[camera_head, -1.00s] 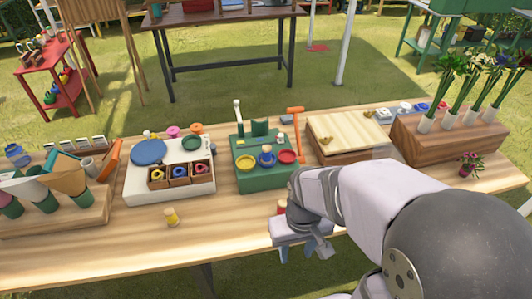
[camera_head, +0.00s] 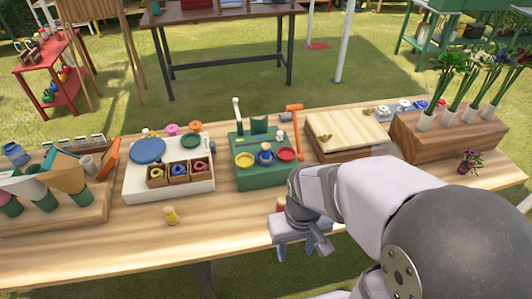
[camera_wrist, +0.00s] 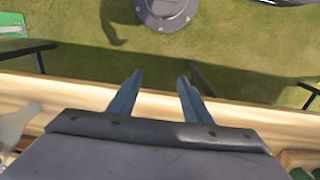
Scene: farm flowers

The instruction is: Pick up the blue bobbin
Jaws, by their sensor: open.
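A small blue bobbin (camera_head: 265,155) appears to stand upright in a blue dish on the green tray (camera_head: 255,179), between a yellow dish (camera_head: 244,161) and a red dish (camera_head: 287,154). A yellow bobbin (camera_head: 170,215) stands on the bare table to the left. A red-topped bobbin (camera_head: 281,205) stands right behind my gripper, partly hidden. My gripper (camera_head: 295,250) is over the table's front edge, well in front of the green tray. In the wrist view my gripper (camera_wrist: 160,80) is open and empty, with grass and the table edge beneath it. The blue bobbin is not visible there.
A white tray (camera_head: 140,193) with a blue disc and boxed coloured rings stands left of the green tray. An orange hammer-shaped tool (camera_head: 296,125) rises at the green tray's right. A wooden box (camera_head: 345,130) and flower block (camera_head: 450,145) stand right. The table's front strip is mostly clear.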

